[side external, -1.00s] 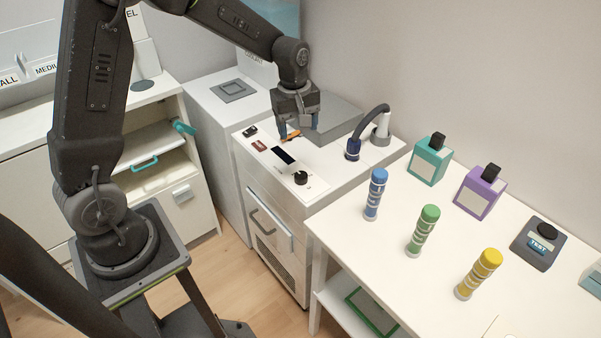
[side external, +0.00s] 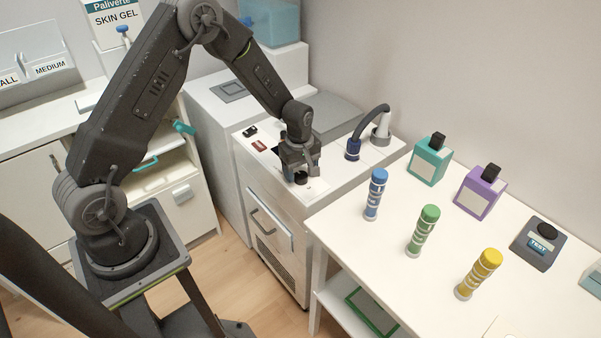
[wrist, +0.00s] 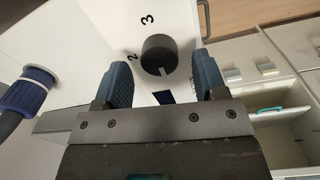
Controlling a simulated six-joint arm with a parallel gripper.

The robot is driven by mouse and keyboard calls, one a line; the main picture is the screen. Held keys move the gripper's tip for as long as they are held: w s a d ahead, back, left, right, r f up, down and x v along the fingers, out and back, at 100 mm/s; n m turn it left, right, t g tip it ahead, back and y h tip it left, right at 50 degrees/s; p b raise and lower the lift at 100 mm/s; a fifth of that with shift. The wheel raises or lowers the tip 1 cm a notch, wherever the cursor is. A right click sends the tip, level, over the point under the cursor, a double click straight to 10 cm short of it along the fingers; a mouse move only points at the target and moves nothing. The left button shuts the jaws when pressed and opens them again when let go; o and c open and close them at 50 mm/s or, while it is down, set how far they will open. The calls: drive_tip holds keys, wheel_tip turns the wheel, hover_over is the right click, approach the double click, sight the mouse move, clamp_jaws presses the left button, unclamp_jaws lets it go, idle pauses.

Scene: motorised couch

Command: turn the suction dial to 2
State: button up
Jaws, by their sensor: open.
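The suction dial is a round black knob (side external: 301,179) on the front part of the white unit's top (side external: 317,190). In the wrist view the dial (wrist: 159,54) appears between and just beyond my fingertips, with the printed numbers 2 (wrist: 132,57) and 3 (wrist: 148,20) beside it.
A dark display (wrist: 163,97) lies close to the dial, partly hidden by my gripper. A black switch (side external: 250,131) and a hose with a blue end (side external: 353,148) are on the same unit. Coloured bottles, such as a blue one (side external: 375,195), stand on the right table.

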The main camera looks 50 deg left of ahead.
drive_tip(key=shift+f, duration=0.7)
drive_tip(key=shift+c, duration=0.4)
drive_tip(key=c, duration=0.8)
drive_tip(key=shift+c, duration=0.2)
